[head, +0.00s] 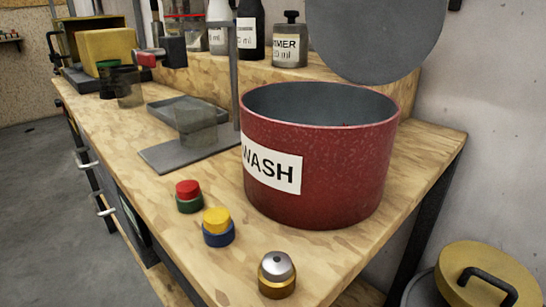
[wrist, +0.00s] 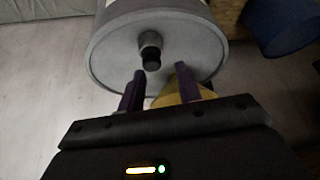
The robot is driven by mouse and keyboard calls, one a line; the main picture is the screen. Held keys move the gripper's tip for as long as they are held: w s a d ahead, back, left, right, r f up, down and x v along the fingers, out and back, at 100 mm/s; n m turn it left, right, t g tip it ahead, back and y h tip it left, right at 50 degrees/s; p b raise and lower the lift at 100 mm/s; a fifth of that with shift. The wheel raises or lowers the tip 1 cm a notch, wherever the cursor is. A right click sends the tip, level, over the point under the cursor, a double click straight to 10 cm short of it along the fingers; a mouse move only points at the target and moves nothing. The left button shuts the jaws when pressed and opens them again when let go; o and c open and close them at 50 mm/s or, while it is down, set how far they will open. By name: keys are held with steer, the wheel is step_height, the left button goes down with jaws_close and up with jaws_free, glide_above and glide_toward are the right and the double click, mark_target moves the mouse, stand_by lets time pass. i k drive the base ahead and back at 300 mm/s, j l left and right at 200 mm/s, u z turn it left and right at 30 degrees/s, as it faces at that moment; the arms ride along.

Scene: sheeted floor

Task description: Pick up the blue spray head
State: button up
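In the head view, a small round piece with a blue base (head: 219,238) and a yellow top (head: 216,220) stands upright on the workbench, in front of the red pot. It is the only small piece there with blue on it. My gripper is outside the head view. In the wrist view, my gripper (wrist: 161,85) is open, with its two dark purple fingers apart. A yellow object (wrist: 190,85) shows behind the right finger, and no grip on it is visible. The blue-based piece cannot be made out in the wrist view.
A red-and-green piece (head: 188,196) and a silver-and-gold piece (head: 277,274) stand on either side. The large red pot (head: 350,170) labelled WASH is close behind. In the wrist view, a grey round body (wrist: 110,50) with a black knob fills the top, and a dark blue container (wrist: 285,25) is at right.

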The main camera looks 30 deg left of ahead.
mark_target(217, 226)
steer(key=k+l+u, duration=0.1)
steer(key=u, duration=1.45)
